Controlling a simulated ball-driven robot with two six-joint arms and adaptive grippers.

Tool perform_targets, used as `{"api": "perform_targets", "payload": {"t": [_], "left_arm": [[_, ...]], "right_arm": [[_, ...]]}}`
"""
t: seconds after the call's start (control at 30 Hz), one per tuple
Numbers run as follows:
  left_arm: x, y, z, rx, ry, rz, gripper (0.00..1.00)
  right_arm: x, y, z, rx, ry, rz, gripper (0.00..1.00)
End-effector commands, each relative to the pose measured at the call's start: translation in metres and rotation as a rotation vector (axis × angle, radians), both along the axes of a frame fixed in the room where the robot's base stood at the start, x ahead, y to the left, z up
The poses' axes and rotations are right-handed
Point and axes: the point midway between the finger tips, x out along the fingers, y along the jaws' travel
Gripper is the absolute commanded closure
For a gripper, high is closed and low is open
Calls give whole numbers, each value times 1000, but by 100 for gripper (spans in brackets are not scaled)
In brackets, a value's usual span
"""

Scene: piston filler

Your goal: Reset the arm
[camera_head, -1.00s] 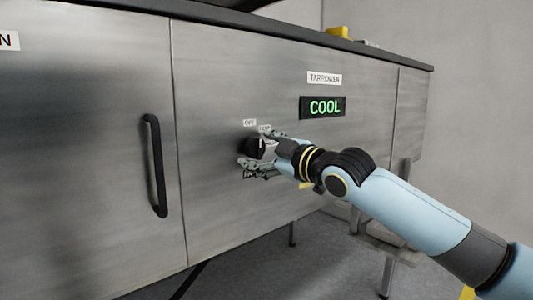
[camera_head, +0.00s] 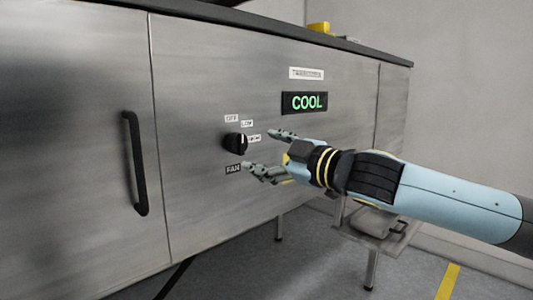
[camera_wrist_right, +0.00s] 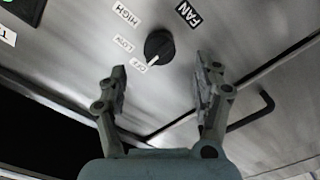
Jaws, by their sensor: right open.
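The black fan knob (camera_head: 236,143) sits on the steel cabinet front, above the FAN label (camera_head: 233,170) and beside the OFF, LOW and HIGH labels. My right gripper (camera_head: 259,151) is open and empty, just to the right of the knob and apart from it. In the right wrist view the knob (camera_wrist_right: 159,46) shows beyond and between the two spread fingers (camera_wrist_right: 159,68). Its white mark there points toward the OFF side; the exact setting is hard to tell. My left gripper is not in view.
A black vertical door handle (camera_head: 137,163) stands to the left. A dark countertop edge (camera_head: 285,30) runs above the panel. A stool-like metal piece (camera_head: 378,228) stands below my right arm. Open floor lies in front.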

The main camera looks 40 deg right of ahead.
Motion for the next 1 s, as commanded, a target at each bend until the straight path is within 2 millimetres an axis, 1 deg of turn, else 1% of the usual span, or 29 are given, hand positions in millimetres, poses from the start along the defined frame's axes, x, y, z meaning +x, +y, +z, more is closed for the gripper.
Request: {"api": "perform_targets", "payload": {"t": [0.23,0.3,0.37,0.4,0.47,0.57,0.6,0.63,0.67,0.7,0.77,0.8,0.87,0.9,0.97,1.0], "left_arm": [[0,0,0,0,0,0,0],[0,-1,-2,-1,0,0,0],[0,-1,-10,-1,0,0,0],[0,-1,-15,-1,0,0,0],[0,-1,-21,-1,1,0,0],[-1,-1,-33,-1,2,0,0],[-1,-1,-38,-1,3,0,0],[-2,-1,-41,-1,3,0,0],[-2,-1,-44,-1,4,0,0],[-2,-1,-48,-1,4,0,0],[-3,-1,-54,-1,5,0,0],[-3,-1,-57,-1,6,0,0],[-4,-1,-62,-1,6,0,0],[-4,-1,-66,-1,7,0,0],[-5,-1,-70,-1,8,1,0],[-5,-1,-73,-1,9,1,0]], "right_arm": [[0,0,0,0,0,0,32],[0,0,-3,1,2,-1,32],[-2,2,-16,21,8,-5,32],[-2,1,-30,46,19,-17,32],[-1,-8,-59,78,52,-52,32],[-1,-30,-129,143,141,-131,32],[-3,-39,-162,171,185,-165,32],[-6,-46,-187,191,219,-191,32],[-10,-51,-212,210,252,-216,32],[-16,-58,-244,232,297,-248,32],[-28,-65,-293,266,364,-292,32],[-38,-69,-325,289,409,-321,32],[-55,-72,-373,318,479,-362,32],[-69,-72,-404,336,526,-389,32],[-91,-70,-449,365,597,-426,32],[-108,-68,-479,383,645,-449,32]]}}
